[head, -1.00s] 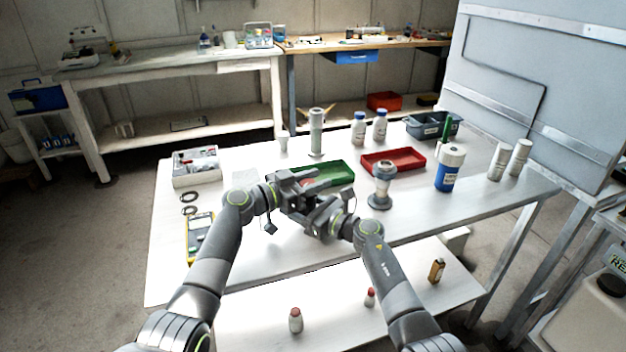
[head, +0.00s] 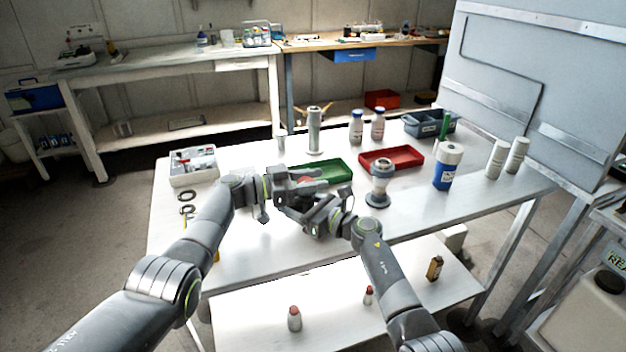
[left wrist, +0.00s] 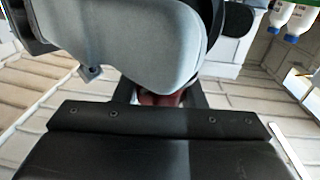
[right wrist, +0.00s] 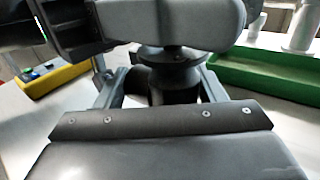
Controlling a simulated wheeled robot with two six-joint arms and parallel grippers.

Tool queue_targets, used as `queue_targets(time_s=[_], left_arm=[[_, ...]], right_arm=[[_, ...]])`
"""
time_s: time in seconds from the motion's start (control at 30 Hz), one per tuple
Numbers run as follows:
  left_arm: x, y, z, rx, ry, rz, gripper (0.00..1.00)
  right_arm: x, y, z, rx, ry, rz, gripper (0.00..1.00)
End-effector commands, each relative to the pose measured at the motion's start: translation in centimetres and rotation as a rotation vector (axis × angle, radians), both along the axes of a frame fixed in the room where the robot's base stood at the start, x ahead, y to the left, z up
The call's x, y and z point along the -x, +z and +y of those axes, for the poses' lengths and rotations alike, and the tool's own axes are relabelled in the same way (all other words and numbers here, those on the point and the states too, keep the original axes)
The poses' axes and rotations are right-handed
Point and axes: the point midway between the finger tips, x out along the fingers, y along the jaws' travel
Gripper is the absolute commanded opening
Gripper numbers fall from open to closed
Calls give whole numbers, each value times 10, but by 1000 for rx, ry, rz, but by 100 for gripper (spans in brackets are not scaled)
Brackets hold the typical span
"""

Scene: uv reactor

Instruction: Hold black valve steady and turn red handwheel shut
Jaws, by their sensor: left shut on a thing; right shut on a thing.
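The red handwheel (head: 306,179) shows as a small red patch between the fingers of my left gripper (head: 312,182). In the left wrist view the red handwheel (left wrist: 160,98) is between the jaws, mostly hidden by a grey arm part. The black valve (right wrist: 174,82) stands between the jaws of my right gripper (right wrist: 165,92) in the right wrist view. My right gripper (head: 298,208) is shut on it, just below and in front of the left one in the head view. The two grippers are close together, and the valve is largely hidden there.
A green tray (head: 338,176) lies right behind the grippers, with a red tray (head: 418,158) farther right. A grey stand-like piece (head: 378,186) stands right of my right gripper. A parts box (head: 193,180) and black rings (head: 187,197) are at left.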

Motion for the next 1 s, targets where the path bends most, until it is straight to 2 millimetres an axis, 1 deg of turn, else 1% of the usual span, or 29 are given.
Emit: queue_targets(time_s=[0.03,0.3,0.33,0.47,0.5,0.8,0.87,1.0], left_arm=[[0,-3,2,-3,4,6,14],[0,-3,2,-3,4,6,14],[0,-3,1,-3,4,6,40],[0,-3,1,-2,3,5,57],[0,-2,1,-1,2,4,59],[0,-1,2,0,1,2,59],[1,-1,5,0,1,2,59],[4,-2,18,0,2,1,59]], right_arm=[[1,2,2,-4,4,-1,33],[0,2,2,-6,3,-1,33],[0,2,2,-6,3,-1,33],[0,2,1,-5,2,0,33],[0,1,1,-5,2,0,33],[0,1,0,-3,0,0,33],[0,1,0,-3,0,0,33],[0,1,0,-3,0,0,33]])
